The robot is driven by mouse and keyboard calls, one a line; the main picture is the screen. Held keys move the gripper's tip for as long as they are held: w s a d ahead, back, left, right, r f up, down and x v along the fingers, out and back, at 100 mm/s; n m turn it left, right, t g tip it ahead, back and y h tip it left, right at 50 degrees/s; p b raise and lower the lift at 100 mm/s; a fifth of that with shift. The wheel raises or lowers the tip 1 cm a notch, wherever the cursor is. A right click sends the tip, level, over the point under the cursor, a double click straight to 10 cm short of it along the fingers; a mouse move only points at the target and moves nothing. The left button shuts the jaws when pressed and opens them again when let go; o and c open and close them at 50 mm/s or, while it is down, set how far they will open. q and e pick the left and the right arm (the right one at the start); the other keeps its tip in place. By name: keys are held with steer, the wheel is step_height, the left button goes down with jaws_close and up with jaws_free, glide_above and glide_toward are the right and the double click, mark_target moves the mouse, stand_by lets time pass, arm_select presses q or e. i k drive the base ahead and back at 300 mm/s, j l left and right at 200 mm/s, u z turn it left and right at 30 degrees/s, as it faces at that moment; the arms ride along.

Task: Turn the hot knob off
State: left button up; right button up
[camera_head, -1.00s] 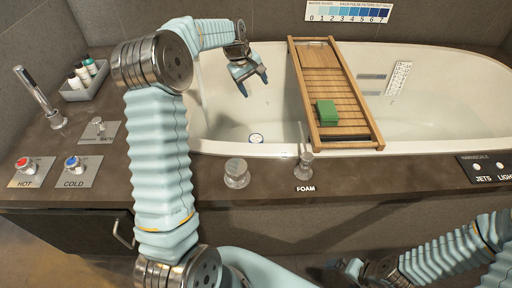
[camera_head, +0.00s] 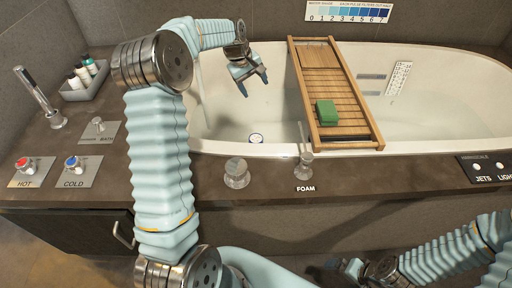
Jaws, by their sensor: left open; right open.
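The hot knob (camera_head: 22,164) has a red top and sits on a plate labelled HOT at the left end of the brown deck. The cold knob (camera_head: 71,163), with a blue top, stands on the COLD plate just to its right. My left gripper (camera_head: 253,84) is open and empty over the back left part of the tub, far right of and behind the hot knob. My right gripper (camera_head: 344,266) is low in front of the deck at the bottom of the view, partly cut off from clear sight.
A bath lever (camera_head: 98,126) and a spout (camera_head: 42,98) stand behind the knobs. A tray (camera_head: 98,82) of bottles is at the back left. A wooden caddy (camera_head: 310,87) with a green block (camera_head: 326,112) spans the tub (camera_head: 430,120). A round knob (camera_head: 237,174) and the foam lever (camera_head: 305,158) stand on the front deck.

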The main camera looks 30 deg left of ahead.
mark_target(25, 165)
steer(key=k, duration=0.9)
